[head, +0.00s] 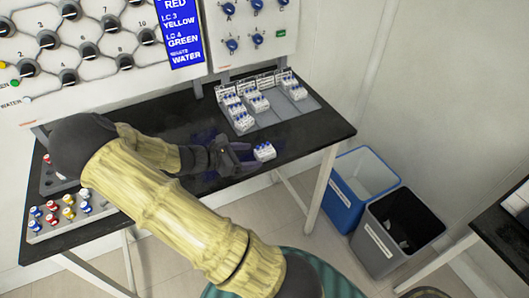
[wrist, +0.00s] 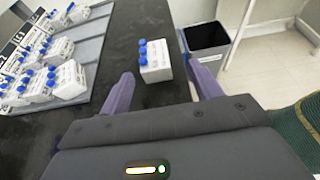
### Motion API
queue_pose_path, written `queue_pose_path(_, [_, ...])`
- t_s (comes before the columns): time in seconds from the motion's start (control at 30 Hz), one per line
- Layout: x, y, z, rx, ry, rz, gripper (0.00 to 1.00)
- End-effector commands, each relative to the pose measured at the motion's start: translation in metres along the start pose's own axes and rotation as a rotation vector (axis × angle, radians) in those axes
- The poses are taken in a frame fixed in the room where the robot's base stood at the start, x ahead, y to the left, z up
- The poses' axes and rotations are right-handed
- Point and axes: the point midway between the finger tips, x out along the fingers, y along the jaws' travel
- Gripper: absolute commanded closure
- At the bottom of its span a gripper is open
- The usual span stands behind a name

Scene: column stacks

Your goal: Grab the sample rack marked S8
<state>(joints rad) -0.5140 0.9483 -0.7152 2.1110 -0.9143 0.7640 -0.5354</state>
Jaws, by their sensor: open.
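A small white sample rack (head: 264,152) with blue caps stands alone on the black table, near its front edge. In the wrist view this rack (wrist: 155,64) lies ahead of and between my two purple fingers. Its label is too small to read for certain, so I cannot tell whether it is S8. My gripper (head: 236,160) is open and empty, just left of the rack in the head view; it also shows in the wrist view (wrist: 160,92). Several similar white racks (head: 257,101) stand in a grey tray (head: 298,107) at the back.
The black table (head: 320,129) has bare room right of the lone rack. Coloured vials (head: 68,213) stand in a holder at the left. A blue bin (head: 345,207) and a grey bin (head: 378,243) stand on the floor. A panel rises behind.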

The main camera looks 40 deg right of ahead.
Motion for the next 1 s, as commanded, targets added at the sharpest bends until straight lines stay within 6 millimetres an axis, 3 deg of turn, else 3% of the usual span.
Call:
queue_pose_path(0.17, [0.008, 0.002, 0.001, 0.001, 0.000, -0.002, 0.36])
queue_pose_path(0.5, [0.051, 0.007, 0.002, -0.001, 0.000, -0.003, 0.36])
queue_pose_path(1.0, [0.052, 0.007, 0.001, 0.000, 0.001, -0.001, 0.36])
